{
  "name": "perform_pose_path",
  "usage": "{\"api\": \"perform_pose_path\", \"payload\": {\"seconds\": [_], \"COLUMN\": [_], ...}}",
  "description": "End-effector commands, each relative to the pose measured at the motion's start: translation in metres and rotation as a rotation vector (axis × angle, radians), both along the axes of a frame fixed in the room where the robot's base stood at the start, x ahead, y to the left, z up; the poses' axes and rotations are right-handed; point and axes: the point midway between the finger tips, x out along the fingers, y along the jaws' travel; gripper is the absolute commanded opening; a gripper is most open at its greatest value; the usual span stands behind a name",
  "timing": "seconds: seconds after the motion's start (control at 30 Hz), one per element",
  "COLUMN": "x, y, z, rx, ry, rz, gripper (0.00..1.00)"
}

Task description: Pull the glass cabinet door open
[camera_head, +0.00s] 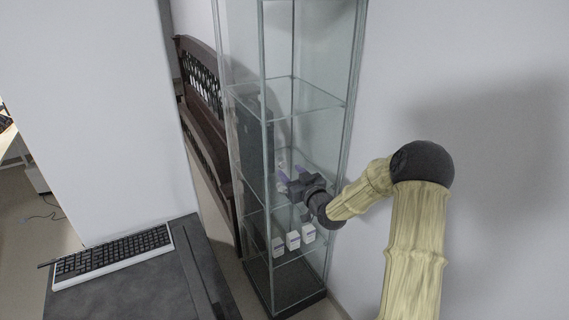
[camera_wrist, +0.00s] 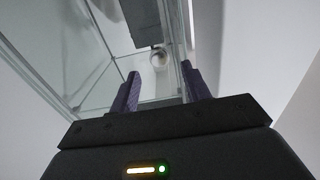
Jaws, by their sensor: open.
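The glass cabinet (camera_head: 300,105) stands tall and narrow at the middle of the head view, with clear panes, thin metal edges and glass shelves. Its glass door looks closed, though the clear panes make this hard to judge. My gripper (camera_head: 283,179) is at the cabinet's front, about mid-height, above the shelf with small white boxes. In the wrist view my gripper (camera_wrist: 160,88) is open, its two purple-grey fingers apart with a glass edge of the cabinet (camera_wrist: 110,97) near them. I cannot tell whether the fingers touch the glass. No handle is clear to see.
Several white boxes (camera_head: 293,240) stand on a low shelf inside the cabinet. A dark wooden bench (camera_head: 207,135) is left of it. A keyboard (camera_head: 112,255) lies on a dark desk (camera_head: 135,295) at lower left. A plain wall is close on the right.

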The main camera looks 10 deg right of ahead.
Motion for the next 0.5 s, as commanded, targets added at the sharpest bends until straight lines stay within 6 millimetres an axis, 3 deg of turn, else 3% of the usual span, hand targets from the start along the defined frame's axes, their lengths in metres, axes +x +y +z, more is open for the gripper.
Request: {"api": "perform_pose_path", "payload": {"seconds": [0.2,0.5], "x": [0.031,0.046], "y": [0.01,0.015], "z": [0.001,0.0], "rx": [0.0,0.0], "ry": [0.0,0.001], "rz": [0.0,0.0], "gripper": [0.47,0.47]}}
